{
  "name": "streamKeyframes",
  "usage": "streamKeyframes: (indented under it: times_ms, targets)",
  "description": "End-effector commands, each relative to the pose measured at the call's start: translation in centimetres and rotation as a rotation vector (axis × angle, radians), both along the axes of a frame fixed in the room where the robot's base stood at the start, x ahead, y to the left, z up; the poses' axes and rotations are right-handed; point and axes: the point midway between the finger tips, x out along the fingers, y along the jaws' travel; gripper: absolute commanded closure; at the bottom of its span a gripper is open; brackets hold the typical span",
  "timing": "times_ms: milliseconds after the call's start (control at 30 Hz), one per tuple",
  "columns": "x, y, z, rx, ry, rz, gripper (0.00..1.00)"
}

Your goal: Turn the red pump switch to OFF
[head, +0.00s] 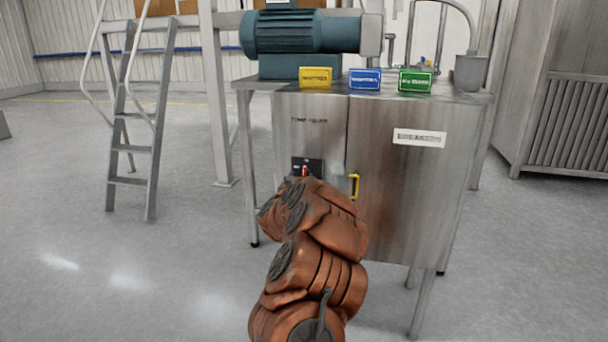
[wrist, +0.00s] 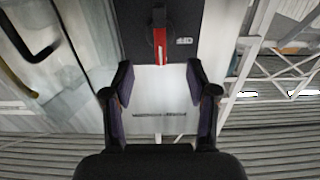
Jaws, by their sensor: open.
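The red pump switch (head: 304,171) sits on a small black plate (head: 314,164) on the front of the steel cabinet, partly behind my arm. In the wrist view the red switch lever (wrist: 161,47) stands out from the black plate (wrist: 190,15), with a small white marking beside it that I cannot read surely. My gripper (wrist: 160,79) is open and empty, its two dark fingers spread to either side of the lever's line. The lever's red end appears just above the gap between the fingertips; I cannot tell any contact. In the head view my arm hides the gripper.
The steel cabinet (head: 405,190) has a yellow door handle (head: 354,186) just right of the switch. A teal motor (head: 300,32) and yellow, blue and green sign blocks stand on top. A ladder (head: 140,120) stands at left.

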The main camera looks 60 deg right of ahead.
Motion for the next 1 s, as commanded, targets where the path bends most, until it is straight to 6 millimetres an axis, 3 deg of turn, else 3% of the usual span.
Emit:
streamKeyframes:
  times_ms: [500, 1000]
  targets:
    - [1.7, -4.3, -0.2, 0.003, 0.001, 0.001, 0.42]
    - [2.0, -5.3, 0.0, 0.0, 0.0, 0.001, 0.42]
